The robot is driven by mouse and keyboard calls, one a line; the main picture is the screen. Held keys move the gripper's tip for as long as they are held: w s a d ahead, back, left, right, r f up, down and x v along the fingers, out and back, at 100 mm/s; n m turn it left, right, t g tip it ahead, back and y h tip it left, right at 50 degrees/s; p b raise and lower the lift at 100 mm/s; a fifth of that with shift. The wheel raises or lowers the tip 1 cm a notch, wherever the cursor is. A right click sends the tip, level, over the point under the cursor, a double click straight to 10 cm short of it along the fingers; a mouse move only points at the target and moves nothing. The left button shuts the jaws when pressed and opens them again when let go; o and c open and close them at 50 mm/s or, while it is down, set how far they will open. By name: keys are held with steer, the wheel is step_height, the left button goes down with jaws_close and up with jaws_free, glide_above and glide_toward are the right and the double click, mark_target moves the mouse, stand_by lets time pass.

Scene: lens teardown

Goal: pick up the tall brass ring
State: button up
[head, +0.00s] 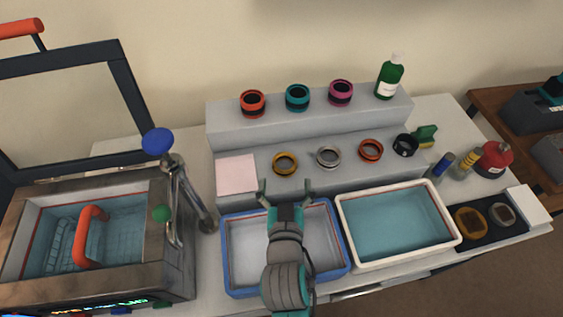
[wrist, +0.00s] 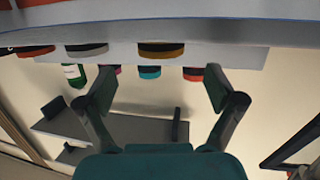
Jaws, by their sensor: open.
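A brass-yellow ring (head: 285,163) with a dark band stands on the lower grey step, left of a silver ring (head: 328,157). In the wrist view the brass ring (wrist: 161,47) shows near the top, centred between my fingers and beyond their tips. My gripper (head: 285,188) is open and empty, above the back edge of the blue-rimmed tray, just in front of the brass ring. Its two spread fingers also show in the wrist view (wrist: 160,82). Nothing is between them, and they look apart from the ring.
An orange ring (head: 371,149) and a black ring (head: 405,145) stand farther right on the step. A pink pad (head: 237,174) lies left. Red, teal and magenta rings and a green bottle (head: 389,78) stand on the upper step. A metal tap (head: 180,190) rises left of my arm.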

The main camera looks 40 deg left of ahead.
mark_target(284, 155)
steer(key=shift+x, duration=3.7)
steer(key=shift+r, duration=0.15)
steer(key=c, duration=1.3)
